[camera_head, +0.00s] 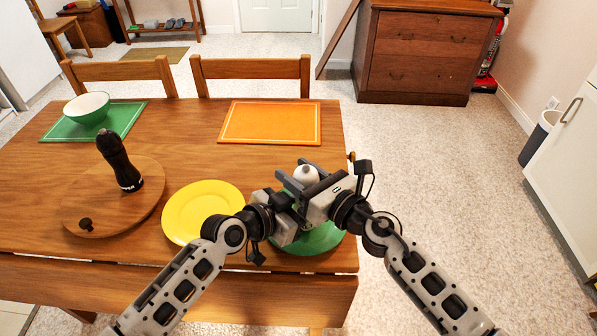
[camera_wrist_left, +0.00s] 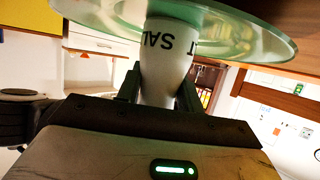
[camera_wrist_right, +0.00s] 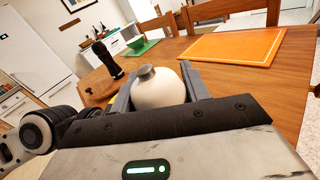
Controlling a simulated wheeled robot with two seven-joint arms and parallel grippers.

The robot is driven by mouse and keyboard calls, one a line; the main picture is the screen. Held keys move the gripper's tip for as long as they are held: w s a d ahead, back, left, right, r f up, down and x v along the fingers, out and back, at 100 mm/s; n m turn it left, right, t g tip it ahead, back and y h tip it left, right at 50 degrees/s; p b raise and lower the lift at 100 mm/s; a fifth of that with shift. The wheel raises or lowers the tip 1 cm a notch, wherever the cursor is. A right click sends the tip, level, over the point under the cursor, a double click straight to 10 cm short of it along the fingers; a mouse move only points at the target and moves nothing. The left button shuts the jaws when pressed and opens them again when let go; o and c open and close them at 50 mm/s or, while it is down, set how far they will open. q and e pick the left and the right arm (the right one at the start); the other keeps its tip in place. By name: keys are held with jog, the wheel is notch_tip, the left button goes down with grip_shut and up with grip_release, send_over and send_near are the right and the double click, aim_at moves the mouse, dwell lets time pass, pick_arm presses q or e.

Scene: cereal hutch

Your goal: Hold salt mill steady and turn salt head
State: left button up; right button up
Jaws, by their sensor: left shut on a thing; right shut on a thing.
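The white salt mill stands over the green plate (camera_head: 318,240) at the table's right front corner. Its round white head (camera_head: 305,174) with a grey knob on top shows in the head view and, larger, in the right wrist view (camera_wrist_right: 158,88). Its white body (camera_wrist_left: 166,70), lettered SALT, appears upside down in the left wrist view. My left gripper (camera_wrist_left: 160,88) is shut on the body, one finger on each side. My right gripper (camera_wrist_right: 160,92) is shut on the head, above the left one. In the head view the grippers hide most of the body.
A black pepper mill (camera_head: 118,160) stands on a round wooden board (camera_head: 148,203) at left, with a small dark knob (camera_head: 86,224). A yellow plate (camera_head: 185,213) lies left of the grippers. An orange placemat (camera_head: 270,123) and a green bowl (camera_head: 87,109) are farther back.

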jog(key=o, duration=0.7)
jog(key=v, duration=1.2)
jog(key=shift+d, duration=0.1)
pick_arm(q)
jog(key=o, duration=1.3)
